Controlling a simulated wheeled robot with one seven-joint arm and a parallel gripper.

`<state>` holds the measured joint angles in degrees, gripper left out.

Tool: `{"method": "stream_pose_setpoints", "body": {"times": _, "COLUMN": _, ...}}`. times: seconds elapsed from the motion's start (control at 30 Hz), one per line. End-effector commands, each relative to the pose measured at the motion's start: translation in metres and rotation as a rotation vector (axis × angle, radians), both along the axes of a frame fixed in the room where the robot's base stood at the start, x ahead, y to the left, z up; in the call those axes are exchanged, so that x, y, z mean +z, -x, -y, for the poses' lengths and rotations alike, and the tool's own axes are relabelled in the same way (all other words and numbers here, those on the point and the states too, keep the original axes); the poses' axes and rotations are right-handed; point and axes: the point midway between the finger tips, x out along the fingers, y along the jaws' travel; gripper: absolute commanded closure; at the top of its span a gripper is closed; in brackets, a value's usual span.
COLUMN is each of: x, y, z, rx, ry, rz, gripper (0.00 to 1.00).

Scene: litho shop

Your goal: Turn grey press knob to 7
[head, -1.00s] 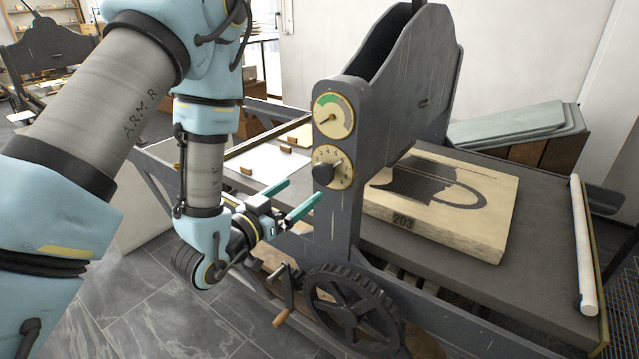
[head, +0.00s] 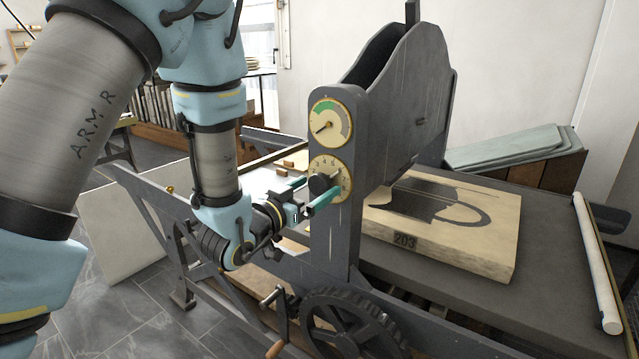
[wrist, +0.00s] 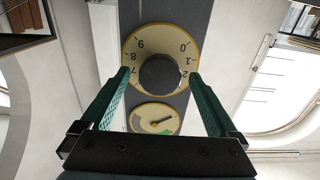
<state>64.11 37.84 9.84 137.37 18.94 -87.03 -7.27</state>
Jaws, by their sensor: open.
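The press knob (head: 320,183) is dark grey and round, on a cream numbered dial (head: 343,167) low on the press's upright. In the wrist view the dial is upside down, with the knob (wrist: 160,75) at its middle; 7, 8 and 9 show on the left and 0, 1 and 2 on the right. The knob's setting cannot be read. My gripper (head: 322,185) is open, its teal fingers at the dial. In the wrist view my gripper (wrist: 159,74) has one fingertip on each side of the knob, with a gap on both sides.
A gauge (head: 330,120) with a green zone sits just above the dial. A spoked wheel (head: 350,325) and a crank are below. The press bed bears a stone (head: 460,250) marked 203 and a white roll (head: 597,265) at its right edge.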

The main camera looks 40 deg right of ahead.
Motion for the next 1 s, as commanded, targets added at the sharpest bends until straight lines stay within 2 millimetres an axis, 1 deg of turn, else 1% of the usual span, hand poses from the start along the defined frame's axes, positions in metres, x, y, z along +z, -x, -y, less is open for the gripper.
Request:
{"method": "stream_pose_setpoints", "body": {"times": 0.03, "x": 0.002, "y": -0.002, "z": 0.007, "rx": -0.001, "ry": 0.000, "rz": 0.000, "gripper": 0.05}}
{"method": "stream_pose_setpoints", "body": {"times": 0.1, "x": 0.002, "y": -0.003, "z": 0.014, "rx": -0.001, "ry": 0.000, "rz": 0.000, "gripper": 0.05}}
{"method": "stream_pose_setpoints", "body": {"times": 0.2, "x": 0.000, "y": -0.005, "z": 0.020, "rx": 0.000, "ry": -0.001, "rz": 0.000, "gripper": 0.05}}
{"method": "stream_pose_setpoints", "body": {"times": 0.53, "x": 0.000, "y": -0.006, "z": 0.022, "rx": 0.000, "ry": 0.000, "rz": 0.000, "gripper": 0.05}}
{"method": "stream_pose_setpoints", "body": {"times": 1.0, "x": 0.000, "y": -0.006, "z": 0.022, "rx": 0.000, "ry": 0.000, "rz": 0.000, "gripper": 0.58}}
